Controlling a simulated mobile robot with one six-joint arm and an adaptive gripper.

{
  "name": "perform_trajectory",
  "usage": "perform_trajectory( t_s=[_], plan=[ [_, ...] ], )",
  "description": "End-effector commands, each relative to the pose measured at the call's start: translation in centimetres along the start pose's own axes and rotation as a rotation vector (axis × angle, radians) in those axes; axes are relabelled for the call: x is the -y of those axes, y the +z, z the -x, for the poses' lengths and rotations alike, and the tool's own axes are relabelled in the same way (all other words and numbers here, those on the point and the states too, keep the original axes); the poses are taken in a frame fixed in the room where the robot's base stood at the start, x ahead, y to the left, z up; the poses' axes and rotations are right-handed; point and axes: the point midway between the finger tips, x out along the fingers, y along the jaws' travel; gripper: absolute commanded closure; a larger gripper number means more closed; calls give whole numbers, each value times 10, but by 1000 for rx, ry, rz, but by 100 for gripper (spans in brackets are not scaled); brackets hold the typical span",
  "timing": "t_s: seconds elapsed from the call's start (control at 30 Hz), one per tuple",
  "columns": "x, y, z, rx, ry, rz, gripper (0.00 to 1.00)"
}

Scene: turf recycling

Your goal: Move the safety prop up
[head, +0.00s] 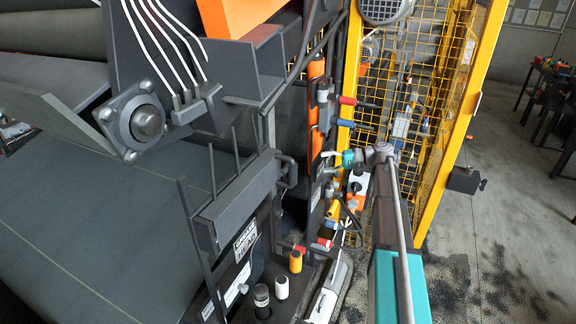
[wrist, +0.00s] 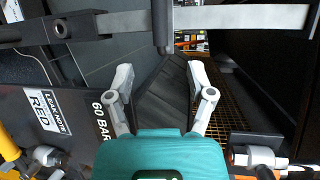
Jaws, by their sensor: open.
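My gripper (head: 328,160) is at the far end of my teal arm, beside the dark machine frame in the head view. In the wrist view my gripper (wrist: 160,78) is open, with its two pale fingers spread and nothing between them. A dark bar with a rounded end (wrist: 163,30) hangs just beyond the fingertips, apart from them. It may be the safety prop, but I cannot tell for sure. A light flat metal bar (wrist: 240,18) crosses behind it. In the head view I cannot make out the prop clearly near my gripper.
An orange cylinder (head: 315,105) stands upright on the frame. A yellow mesh guard (head: 420,100) is at the right. A sign plate (wrist: 50,112) and a black panel marked 60 BAR lie left in the wrist view. Open floor (head: 500,220) lies right.

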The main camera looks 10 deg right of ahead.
Motion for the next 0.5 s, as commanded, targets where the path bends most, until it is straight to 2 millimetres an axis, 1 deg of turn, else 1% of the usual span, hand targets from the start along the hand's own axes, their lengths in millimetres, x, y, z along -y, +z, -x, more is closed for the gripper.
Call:
perform_trajectory(
  t_s=[0.27,0.37,0.5],
  plan=[
    [-1,0,-2,-1,1,0,31],
    [-1,0,-7,0,1,0,31],
    [-1,0,-19,0,1,0,31]
  ],
)
